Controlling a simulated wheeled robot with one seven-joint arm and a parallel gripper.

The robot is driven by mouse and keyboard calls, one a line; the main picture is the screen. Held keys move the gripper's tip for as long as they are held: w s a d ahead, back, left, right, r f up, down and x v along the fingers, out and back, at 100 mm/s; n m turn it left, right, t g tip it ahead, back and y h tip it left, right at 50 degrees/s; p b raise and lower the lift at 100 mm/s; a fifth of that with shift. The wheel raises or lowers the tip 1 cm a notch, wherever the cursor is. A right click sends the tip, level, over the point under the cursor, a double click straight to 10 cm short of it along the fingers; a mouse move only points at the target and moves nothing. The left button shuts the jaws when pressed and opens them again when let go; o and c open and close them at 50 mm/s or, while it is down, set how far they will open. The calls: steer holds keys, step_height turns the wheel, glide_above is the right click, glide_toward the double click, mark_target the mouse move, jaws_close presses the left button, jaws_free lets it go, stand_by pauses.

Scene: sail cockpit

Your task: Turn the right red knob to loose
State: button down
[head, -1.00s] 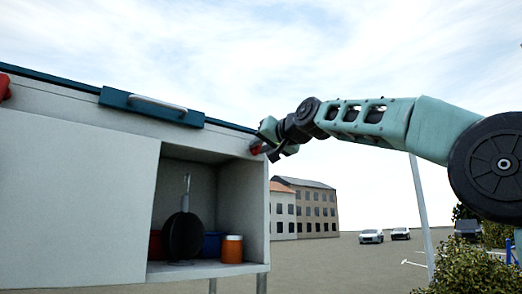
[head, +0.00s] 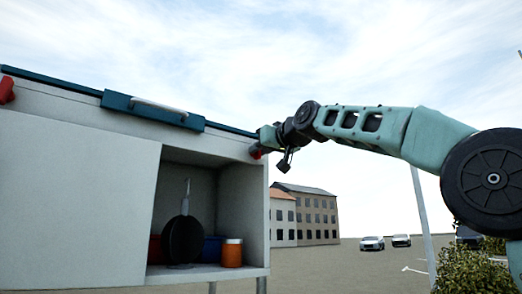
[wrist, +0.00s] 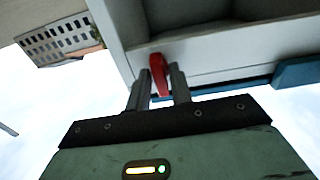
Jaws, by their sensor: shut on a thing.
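The right red knob (head: 255,151) sits at the right end of the cabinet's front, just under the blue top edge. In the wrist view the knob (wrist: 159,75) shows as a red lever between my two fingers. My gripper (wrist: 160,85) is shut on it, with a finger on each side. In the head view my gripper (head: 262,140) reaches the knob from the right and hides part of it. A second red knob (head: 7,90) is at the far left of the front.
The white cabinet (head: 75,200) has an open compartment holding a dark round pan (head: 183,238) and an orange jar (head: 232,252). A blue latch with a grey handle (head: 150,108) is on the upper front. Open air surrounds my arm on the right.

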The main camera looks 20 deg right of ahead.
steer(key=c, duration=1.4)
jaws_free()
steer(key=shift+c, duration=0.2)
steer(key=b+v, duration=0.9)
steer(key=v, duration=0.8)
steer(key=shift+s, duration=0.15)
